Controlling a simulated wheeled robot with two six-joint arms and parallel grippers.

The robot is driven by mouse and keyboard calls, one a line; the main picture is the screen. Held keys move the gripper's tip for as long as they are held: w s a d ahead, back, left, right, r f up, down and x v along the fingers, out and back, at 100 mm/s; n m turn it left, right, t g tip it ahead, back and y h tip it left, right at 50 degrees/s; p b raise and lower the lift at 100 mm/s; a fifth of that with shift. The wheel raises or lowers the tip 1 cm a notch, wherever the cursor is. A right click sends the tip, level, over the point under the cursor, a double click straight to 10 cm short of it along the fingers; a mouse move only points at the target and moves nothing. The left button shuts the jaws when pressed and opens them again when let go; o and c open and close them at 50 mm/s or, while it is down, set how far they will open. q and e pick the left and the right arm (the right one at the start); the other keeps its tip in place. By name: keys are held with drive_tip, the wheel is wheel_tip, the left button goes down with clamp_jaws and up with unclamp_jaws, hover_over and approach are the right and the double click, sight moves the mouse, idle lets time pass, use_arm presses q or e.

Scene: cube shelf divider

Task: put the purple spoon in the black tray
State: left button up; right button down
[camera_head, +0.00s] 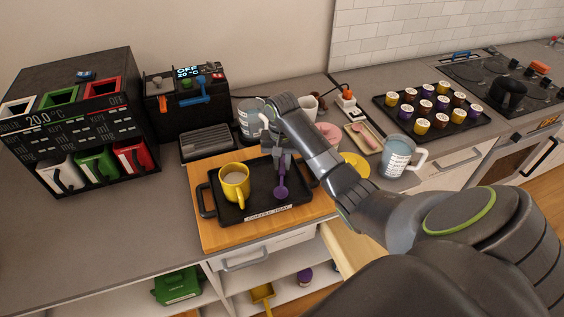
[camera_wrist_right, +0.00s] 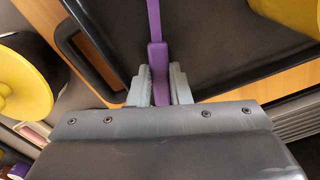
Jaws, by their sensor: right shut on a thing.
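The purple spoon (camera_head: 281,184) is over the right part of the black tray (camera_head: 225,215) in the head view, its bowl end toward the tray's front. I cannot tell whether the spoon touches the tray. My right gripper (camera_head: 281,158) is shut on the spoon's handle. In the right wrist view the gripper (camera_wrist_right: 160,88) pinches the purple handle (camera_wrist_right: 155,52) between its two grey fingers, with the black tray (camera_wrist_right: 210,50) behind. A yellow mug (camera_head: 235,183) with a light drink stands on the tray's left part. My left gripper is not in view.
The tray lies on a wooden board (camera_head: 208,238). A pink spoon (camera_head: 366,132) lies on a small holder right of my arm. A black cup machine (camera_head: 80,120) stands left; the counter between is clear.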

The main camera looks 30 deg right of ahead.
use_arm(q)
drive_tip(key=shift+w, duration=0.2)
use_arm(e)
drive_tip(key=shift+f, duration=0.5)
drive_tip(key=c, duration=1.3)
unclamp_jaws()
drive_tip(key=shift+o, duration=0.2)
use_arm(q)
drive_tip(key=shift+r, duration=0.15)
use_arm(e)
drive_tip(key=shift+r, duration=0.1)
